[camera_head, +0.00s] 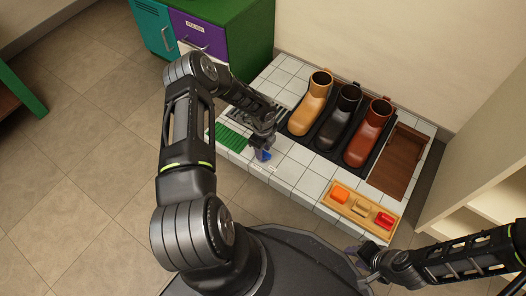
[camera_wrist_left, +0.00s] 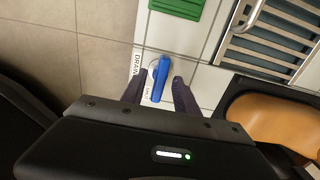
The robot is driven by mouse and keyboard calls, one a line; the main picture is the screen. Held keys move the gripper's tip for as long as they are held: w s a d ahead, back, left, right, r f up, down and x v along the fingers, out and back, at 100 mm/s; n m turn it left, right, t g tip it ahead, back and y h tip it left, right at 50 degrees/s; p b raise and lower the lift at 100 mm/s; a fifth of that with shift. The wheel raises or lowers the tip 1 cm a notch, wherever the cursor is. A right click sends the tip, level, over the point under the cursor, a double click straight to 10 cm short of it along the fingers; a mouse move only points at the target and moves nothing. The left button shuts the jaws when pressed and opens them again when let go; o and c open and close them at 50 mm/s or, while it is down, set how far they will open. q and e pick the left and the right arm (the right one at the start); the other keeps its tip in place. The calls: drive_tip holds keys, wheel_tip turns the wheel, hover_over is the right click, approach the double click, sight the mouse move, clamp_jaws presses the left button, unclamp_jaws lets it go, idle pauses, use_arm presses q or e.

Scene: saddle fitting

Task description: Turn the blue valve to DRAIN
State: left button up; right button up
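The blue valve (camera_wrist_left: 162,77) has a bar handle, which stands near upright in the left wrist view. In the head view the valve (camera_head: 263,156) is at the front edge of the white tiled top. A DRAIN label (camera_wrist_left: 136,64) is just left of the handle; a second label beside it is partly hidden. My left gripper (camera_wrist_left: 160,84) is over the valve, one finger on each side of the handle. A gap shows on the left; contact on the right is unclear. My right gripper (camera_head: 362,264) is empty, fingers apart, off the front edge of the tiled top.
A green ribbed mat (camera_head: 232,138) and a metal grate (camera_wrist_left: 270,42) lie near the valve. Tan, black and red boots (camera_head: 368,135) stand in a dark tray. A wooden tray (camera_head: 348,211) holds small coloured blocks.

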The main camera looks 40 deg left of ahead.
use_arm(q)
clamp_jaws()
idle(0.4)
